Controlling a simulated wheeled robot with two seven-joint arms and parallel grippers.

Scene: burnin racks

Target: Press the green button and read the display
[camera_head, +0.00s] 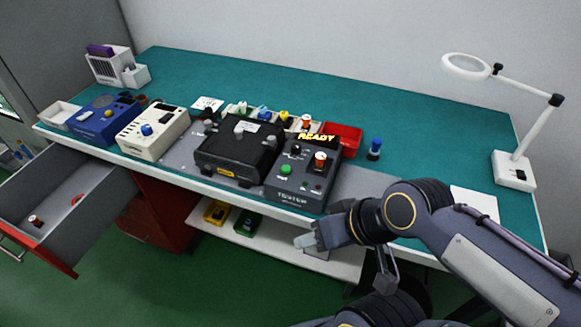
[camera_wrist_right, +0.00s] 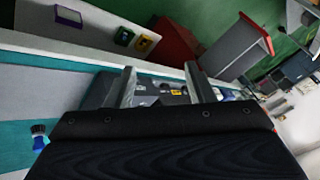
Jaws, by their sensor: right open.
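The grey tester box (camera_head: 300,178) sits at the front edge of the teal workbench. My left gripper is not in view.
A black case (camera_head: 238,150) stands directly left of the tester. Further left are a cream box (camera_head: 153,130) and a blue box (camera_head: 103,120). A red bin (camera_head: 345,138) is behind the tester. A magnifier lamp (camera_head: 515,170) stands at right. An open drawer (camera_head: 60,205) juts out at left.

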